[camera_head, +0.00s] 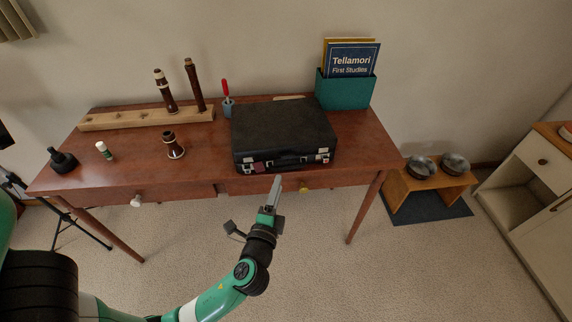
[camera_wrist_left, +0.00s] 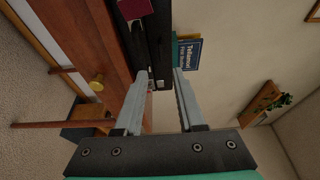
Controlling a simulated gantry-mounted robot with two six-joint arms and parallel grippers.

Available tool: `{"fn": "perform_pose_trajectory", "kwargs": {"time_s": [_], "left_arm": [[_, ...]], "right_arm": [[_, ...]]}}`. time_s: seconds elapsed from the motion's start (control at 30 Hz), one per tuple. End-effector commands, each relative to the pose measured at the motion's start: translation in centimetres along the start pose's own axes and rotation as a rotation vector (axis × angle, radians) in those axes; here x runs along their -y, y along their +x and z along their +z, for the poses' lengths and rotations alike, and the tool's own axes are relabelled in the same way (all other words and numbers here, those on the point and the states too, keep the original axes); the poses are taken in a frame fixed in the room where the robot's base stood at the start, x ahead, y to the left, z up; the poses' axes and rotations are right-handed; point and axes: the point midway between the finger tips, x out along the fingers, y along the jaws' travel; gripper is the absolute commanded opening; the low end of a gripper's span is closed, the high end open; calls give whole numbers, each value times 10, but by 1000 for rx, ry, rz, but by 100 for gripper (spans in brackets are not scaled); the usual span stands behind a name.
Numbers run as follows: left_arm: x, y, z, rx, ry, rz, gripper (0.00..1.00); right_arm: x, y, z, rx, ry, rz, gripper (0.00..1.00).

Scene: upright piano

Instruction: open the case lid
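The black case (camera_head: 283,125) lies flat and closed on the wooden table, with metal latches and a dark red tag (camera_head: 259,167) on its front side. In the left wrist view, the case front (camera_wrist_left: 152,42) and the red tag (camera_wrist_left: 134,8) show at the top, turned sideways. My left gripper (camera_head: 275,185) is in front of the table's front edge, below the case front and apart from it. In the left wrist view its two fingers (camera_wrist_left: 162,78) are spread with nothing between them. My right gripper is not in view.
The table (camera_head: 205,167) has drawers with a white knob (camera_head: 136,201) and a yellow knob (camera_head: 304,184). Left of the case are a red-handled tool (camera_head: 226,95), a wooden rack (camera_head: 130,119) and dark instrument pieces. A green book box (camera_head: 345,92) stands behind right.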

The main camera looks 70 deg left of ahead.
Motion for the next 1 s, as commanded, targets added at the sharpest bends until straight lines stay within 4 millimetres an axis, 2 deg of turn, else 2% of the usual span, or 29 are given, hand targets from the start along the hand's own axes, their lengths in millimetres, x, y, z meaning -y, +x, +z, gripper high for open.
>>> {"fn": "perform_pose_trajectory", "kwargs": {"time_s": [0.3,0.5,0.63,0.87,1.0], "left_arm": [[0,67,1,4,-3,-3,39],[0,100,0,0,-2,-2,39],[0,107,0,-1,-1,-1,39],[1,108,0,-2,-1,-1,39],[1,108,0,-2,-1,-1,14]], "right_arm": [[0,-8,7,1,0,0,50],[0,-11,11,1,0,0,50],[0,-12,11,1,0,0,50],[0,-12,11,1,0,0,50],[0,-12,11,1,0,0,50]]}}
